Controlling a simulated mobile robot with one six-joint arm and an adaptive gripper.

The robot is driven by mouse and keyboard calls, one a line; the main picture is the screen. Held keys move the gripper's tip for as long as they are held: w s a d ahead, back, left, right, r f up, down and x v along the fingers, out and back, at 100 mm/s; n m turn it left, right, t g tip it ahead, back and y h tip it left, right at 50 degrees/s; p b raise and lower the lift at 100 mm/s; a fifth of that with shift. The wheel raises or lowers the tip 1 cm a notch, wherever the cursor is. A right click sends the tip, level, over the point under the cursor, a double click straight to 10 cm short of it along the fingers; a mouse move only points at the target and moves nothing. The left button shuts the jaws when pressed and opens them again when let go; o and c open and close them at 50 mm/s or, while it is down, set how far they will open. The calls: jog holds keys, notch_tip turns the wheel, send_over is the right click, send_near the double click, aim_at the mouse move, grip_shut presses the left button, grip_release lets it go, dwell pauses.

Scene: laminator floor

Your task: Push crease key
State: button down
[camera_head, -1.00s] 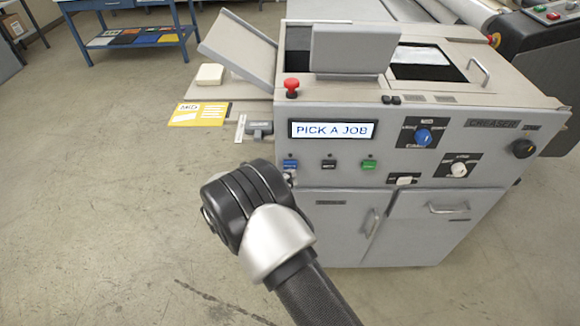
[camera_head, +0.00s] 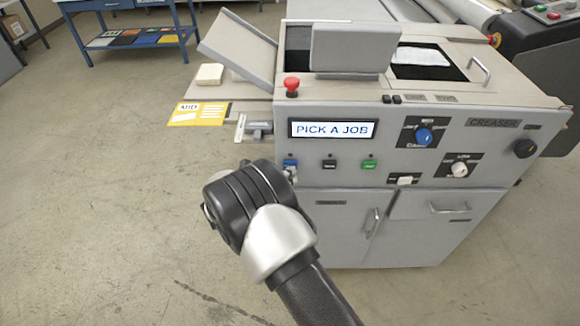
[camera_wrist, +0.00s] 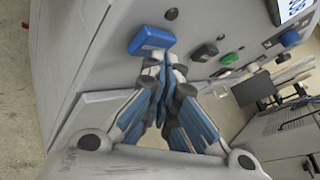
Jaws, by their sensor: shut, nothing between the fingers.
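The grey creaser (camera_head: 335,220) has a row of three keys under a screen (camera_head: 331,129) reading PICK A JOB. The keys are blue (camera_head: 290,163), black (camera_head: 329,164) and green (camera_head: 369,165); their labels are too small to read, so I cannot tell which one is marked crease. In the wrist view the blue key (camera_wrist: 152,40) stands out from the panel. My gripper (camera_wrist: 167,66) is shut and empty, its tips at the lower right edge of the blue key; I cannot tell whether they touch. In the head view my wrist hides most of the gripper.
A red stop button (camera_head: 291,86) sits above the screen. A blue knob (camera_head: 424,136) and a white knob (camera_head: 460,169) are at the right. A side lever (camera_head: 256,128) and a yellow card (camera_head: 199,113) are left of the panel.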

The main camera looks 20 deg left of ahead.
jog(key=shift+w+a, duration=0.1)
jog(key=shift+w, duration=0.2)
jog(key=shift+s, duration=0.15)
dwell(0.4)
jog(key=shift+s+d, duration=0.2)
jog(key=shift+s, duration=0.4)
jog(key=s+d+p, duration=0.1)
jog(key=s+p, duration=0.1)
jog(key=s, duration=0.3)
jog(key=shift+s+d, duration=0.3)
jog(key=shift+s, duration=0.1)
jog(key=shift+r, duration=0.1)
